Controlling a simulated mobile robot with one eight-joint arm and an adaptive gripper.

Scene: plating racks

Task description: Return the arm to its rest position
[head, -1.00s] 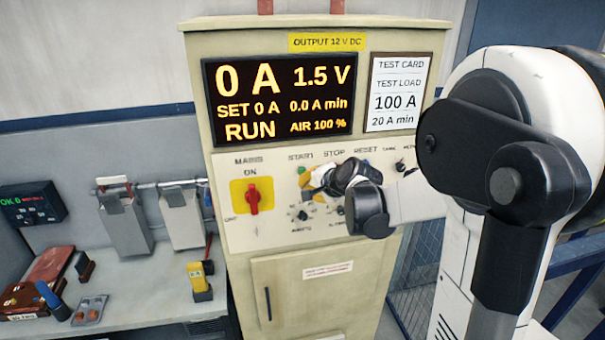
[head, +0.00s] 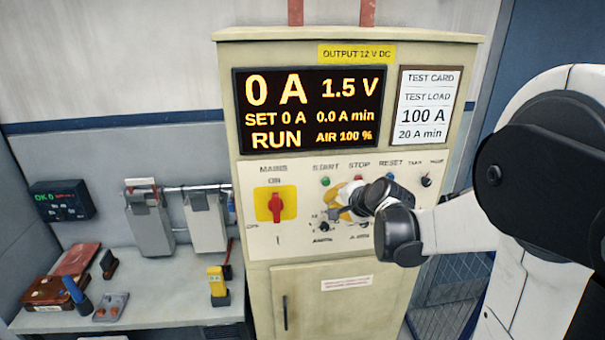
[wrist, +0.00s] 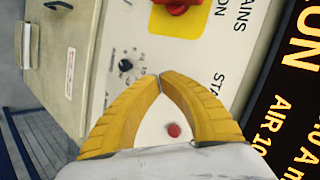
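My gripper (head: 338,214) is in front of the control panel of the beige power supply cabinet (head: 350,53), below the START and STOP buttons. In the wrist view its yellow fingers (wrist: 160,78) meet at the tips. A red button (wrist: 173,130) shows through the gap between them, and nothing is held. My arm (head: 465,222) reaches in from the right, bent, with its dark wrist joint in front of the panel. Whether the fingertips touch the panel cannot be told.
The red mains switch (head: 276,207) is left of my gripper, with small knobs near it. The display (head: 310,108) reads 0 A, 1.5 V, RUN. Blue rails show at right.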

